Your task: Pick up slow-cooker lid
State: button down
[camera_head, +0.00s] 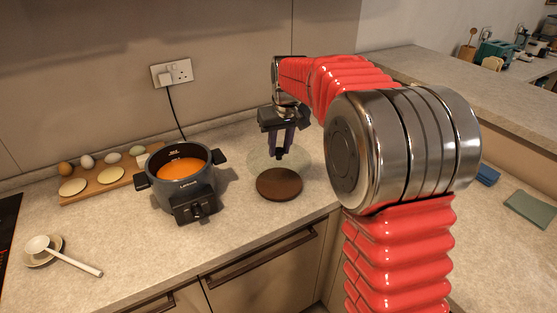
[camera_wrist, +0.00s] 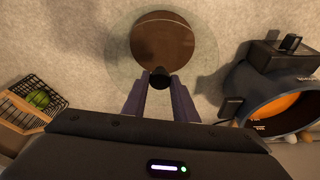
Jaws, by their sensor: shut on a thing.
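My gripper (camera_head: 283,152) points down and is shut on the dark knob (camera_wrist: 160,78) of the slow-cooker lid. The lid's clear glass disc (camera_head: 262,158) is faint in the head view; in the wrist view its glass (camera_wrist: 204,55) spreads around the knob. A round brown wooden board (camera_head: 279,186) shows in front of the lid in the head view, and through or beside the glass in the wrist view (camera_wrist: 160,40). I cannot tell how far the lid is above the counter. The black slow cooker (camera_head: 196,203) stands open to the left, with orange soup (camera_head: 181,169) inside.
A wooden board (camera_head: 75,196) with eggs and pale rounds lies at the back left. A spoon (camera_head: 78,261) rests on a small dish at the front left. A wire basket (camera_wrist: 38,85) with a green fruit shows in the wrist view. Counter in front of the spoon is clear.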

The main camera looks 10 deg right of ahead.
jog(key=shift+r, duration=1.05)
jog(key=shift+s, duration=0.1)
